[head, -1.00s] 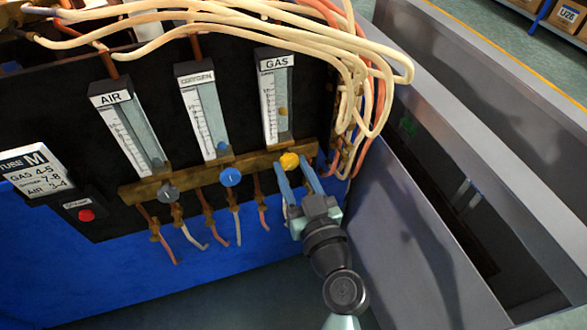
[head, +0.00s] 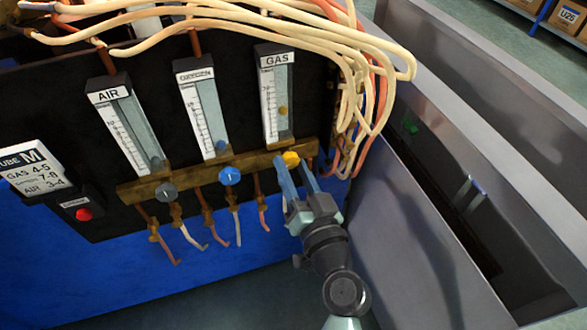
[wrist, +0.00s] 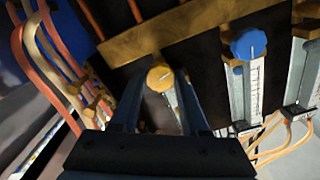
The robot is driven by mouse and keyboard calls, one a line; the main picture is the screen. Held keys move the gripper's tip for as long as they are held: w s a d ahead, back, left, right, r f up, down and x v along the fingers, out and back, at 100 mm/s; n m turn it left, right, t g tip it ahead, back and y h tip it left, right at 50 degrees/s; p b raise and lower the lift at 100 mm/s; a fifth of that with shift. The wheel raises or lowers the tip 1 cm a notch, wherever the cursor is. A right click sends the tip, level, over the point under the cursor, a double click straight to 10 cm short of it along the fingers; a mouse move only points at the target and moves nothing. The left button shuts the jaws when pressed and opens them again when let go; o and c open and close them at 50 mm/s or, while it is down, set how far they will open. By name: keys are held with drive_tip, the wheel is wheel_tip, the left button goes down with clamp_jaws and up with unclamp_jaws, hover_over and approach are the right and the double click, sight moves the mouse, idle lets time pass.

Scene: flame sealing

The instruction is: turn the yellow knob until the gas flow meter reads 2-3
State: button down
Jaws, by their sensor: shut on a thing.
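The yellow knob (head: 290,158) sits at the right end of the brass bar, below the gas flow meter (head: 277,95). My gripper (head: 293,164) is shut on the yellow knob, with one blue finger on each side. In the wrist view the knob (wrist: 160,76) shows between the fingertips, with a pale line on its face. The gas meter's small yellow-brown float (head: 283,110) stands around the middle of its tube. The scale numbers beside it are too small to read surely.
The air meter (head: 125,128) with a grey knob (head: 167,193) and the oxygen meter (head: 202,108) with a blue knob (head: 230,176) stand to the left. Loose hoses (head: 375,95) hang at the right. A red button (head: 84,214) is at the far left.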

drive_tip(key=shift+m, duration=2.2)
drive_tip(key=shift+c, duration=2.1)
unclamp_jaws()
drive_tip(key=v, duration=1.3)
drive_tip(key=shift+r, duration=0.1)
